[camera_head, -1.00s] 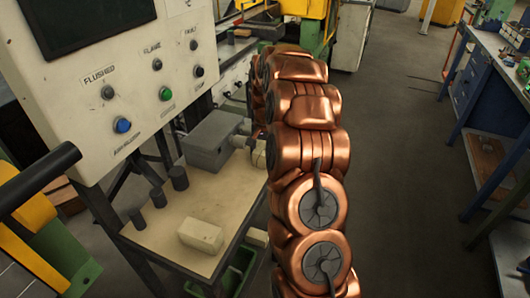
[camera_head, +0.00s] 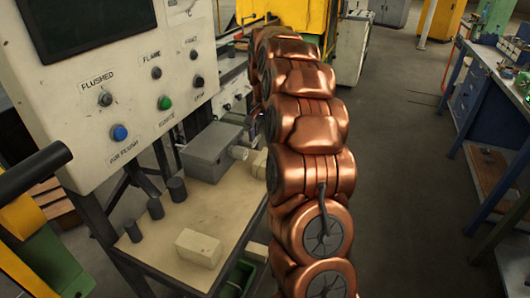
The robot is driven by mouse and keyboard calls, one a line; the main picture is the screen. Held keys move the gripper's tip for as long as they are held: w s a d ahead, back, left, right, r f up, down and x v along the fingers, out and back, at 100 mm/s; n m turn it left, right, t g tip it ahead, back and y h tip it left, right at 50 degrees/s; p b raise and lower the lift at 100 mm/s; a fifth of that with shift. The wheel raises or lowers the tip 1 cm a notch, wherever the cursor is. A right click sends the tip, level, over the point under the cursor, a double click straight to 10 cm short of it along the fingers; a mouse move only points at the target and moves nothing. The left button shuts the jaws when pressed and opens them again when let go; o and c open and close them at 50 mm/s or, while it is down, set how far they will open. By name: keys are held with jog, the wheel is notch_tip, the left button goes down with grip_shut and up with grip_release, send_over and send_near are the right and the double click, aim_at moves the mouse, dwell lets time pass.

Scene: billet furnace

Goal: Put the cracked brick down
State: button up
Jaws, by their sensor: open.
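A pale cream brick (camera_head: 198,247) lies on the tan top of the stand (camera_head: 222,212), near its front. Another pale block (camera_head: 259,163) shows further back, partly hidden by my copper arm. I cannot make out a crack on either one. My gripper (camera_head: 255,124) is mostly hidden behind my arm, at the back right of the stand. Only a small dark part of it shows, above the rear block. The jaws are open. I cannot tell whether they touch the block.
A grey box (camera_head: 212,150) and several dark cylinders (camera_head: 177,189) stand on the stand top. A control panel (camera_head: 125,85) with buttons rises at left. A green bin (camera_head: 240,277) is below. A blue workbench (camera_head: 485,100) is at right, with clear floor (camera_head: 400,170) between.

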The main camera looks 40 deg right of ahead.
jog(key=shift+r, duration=1.05)
jog(key=shift+a, duration=0.1)
jog(key=s+a+r+n, duration=0.1)
jog(key=s+a+n, duration=0.2)
jog(key=s+a, duration=0.5)
jog(key=s+a+r+n, duration=0.1)
jog(key=s+a+n, duration=0.2)
jog(key=s+a, duration=0.5)
jog(key=s+a+f+n, duration=0.2)
jog(key=s+a, duration=0.1)
jog(key=s, duration=0.4)
jog(key=s+a+f+n+g, duration=0.1)
jog(key=s+a+f+n, duration=0.1)
jog(key=s+a, duration=0.2)
jog(key=s+a+f+n, duration=0.2)
jog(key=s+a, duration=0.1)
jog(key=s, duration=0.6)
jog(key=shift+s+a+g, duration=0.3)
jog(key=shift+s+g, duration=0.1)
jog(key=shift+r, duration=0.1)
